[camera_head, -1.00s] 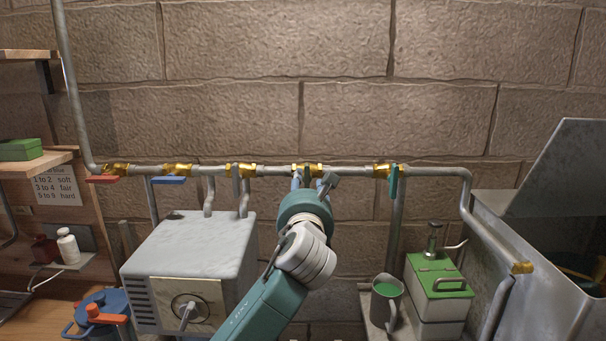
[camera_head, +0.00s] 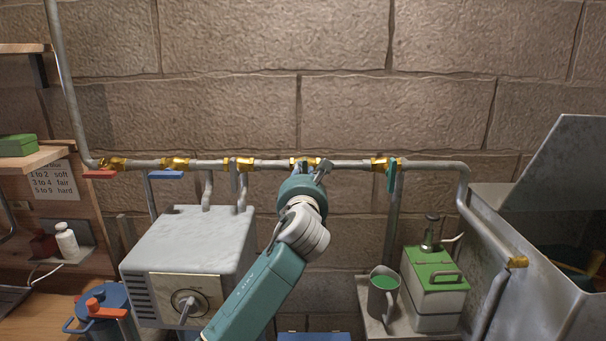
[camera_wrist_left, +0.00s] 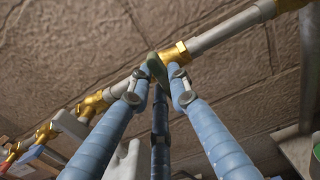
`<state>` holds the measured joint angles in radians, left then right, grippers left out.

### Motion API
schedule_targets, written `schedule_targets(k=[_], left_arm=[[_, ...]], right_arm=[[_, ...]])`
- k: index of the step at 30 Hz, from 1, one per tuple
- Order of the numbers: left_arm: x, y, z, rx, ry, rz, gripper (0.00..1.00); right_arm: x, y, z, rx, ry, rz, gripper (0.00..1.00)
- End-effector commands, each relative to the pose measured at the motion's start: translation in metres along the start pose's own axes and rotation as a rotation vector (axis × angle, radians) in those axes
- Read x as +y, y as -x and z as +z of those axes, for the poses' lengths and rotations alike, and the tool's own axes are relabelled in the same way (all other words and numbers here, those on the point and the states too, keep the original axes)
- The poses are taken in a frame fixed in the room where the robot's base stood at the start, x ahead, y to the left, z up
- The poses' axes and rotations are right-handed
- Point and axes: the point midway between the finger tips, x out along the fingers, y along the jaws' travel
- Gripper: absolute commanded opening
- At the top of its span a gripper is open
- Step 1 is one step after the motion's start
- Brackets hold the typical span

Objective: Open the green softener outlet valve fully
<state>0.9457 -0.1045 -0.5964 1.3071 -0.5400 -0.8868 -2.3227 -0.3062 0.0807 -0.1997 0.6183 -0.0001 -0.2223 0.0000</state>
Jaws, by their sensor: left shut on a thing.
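The pipe along the wall carries several brass valves. The green outlet valve shows as a brass body (camera_head: 301,162) at the middle of the pipe in the head view, with its handle mostly hidden by my left gripper (camera_head: 306,172). In the left wrist view, the green handle (camera_wrist_left: 157,68) sits beside the brass fitting (camera_wrist_left: 174,53), between the blue fingers of my left gripper (camera_wrist_left: 160,80). The gripper is shut on this handle. How far the handle is turned is hard to tell. My right gripper is not in view.
Close along the pipe are a red handle (camera_head: 100,174), a blue handle (camera_head: 166,175), a grey handle (camera_head: 234,177) and a teal handle (camera_head: 391,176). Below stand a grey box (camera_head: 195,245), a jug (camera_head: 383,296) and a green-topped container (camera_head: 435,285). The wall above is clear.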

Motion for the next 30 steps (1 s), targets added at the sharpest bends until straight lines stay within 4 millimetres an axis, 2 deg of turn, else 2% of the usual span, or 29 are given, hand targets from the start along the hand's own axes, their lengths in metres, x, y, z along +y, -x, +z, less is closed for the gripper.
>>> schedule_targets(k=[8,14,30], left_arm=[[0.0001,0.0002,-0.0004,0.001,0.035,-0.001,0.0],[0.0018,0.0001,-0.0012,0.002,0.14,0.0,0.0],[0.0068,0.0002,-0.0072,0.001,0.633,0.001,0.0]], right_arm=[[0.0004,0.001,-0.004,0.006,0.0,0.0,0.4],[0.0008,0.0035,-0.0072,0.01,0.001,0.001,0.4],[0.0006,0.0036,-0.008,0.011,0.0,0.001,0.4]])
